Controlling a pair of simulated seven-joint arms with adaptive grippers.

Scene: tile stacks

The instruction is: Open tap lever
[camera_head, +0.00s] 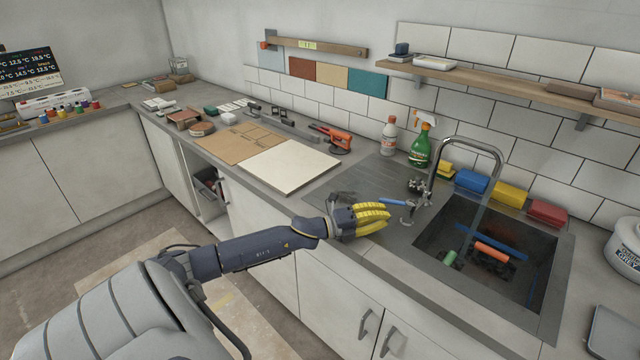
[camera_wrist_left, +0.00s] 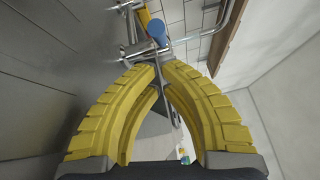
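The chrome tap (camera_head: 471,141) stands at the sink's left rim, its curved spout reaching over the basin. A short blue-gripped lever (camera_head: 392,202) points left from the metal fittings beside the tap. In the left wrist view the blue grip (camera_wrist_left: 157,28) shows beyond the fingertips, among chrome pipes. My left gripper (camera_head: 388,215) has yellow fingers and is just left of and below the lever, over the counter's front part. In the wrist view its fingertips (camera_wrist_left: 161,64) come together, with nothing clearly held. Contact with the lever cannot be told. My right gripper is not in view.
The sink (camera_head: 480,285) holds tools and an orange-handled item. Coloured sponges (camera_head: 510,194) line its back edge. A green spray bottle (camera_head: 421,148) and a white bottle (camera_head: 389,135) stand behind. A pale board (camera_head: 289,166) lies to the left. A shelf (camera_head: 500,75) hangs above.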

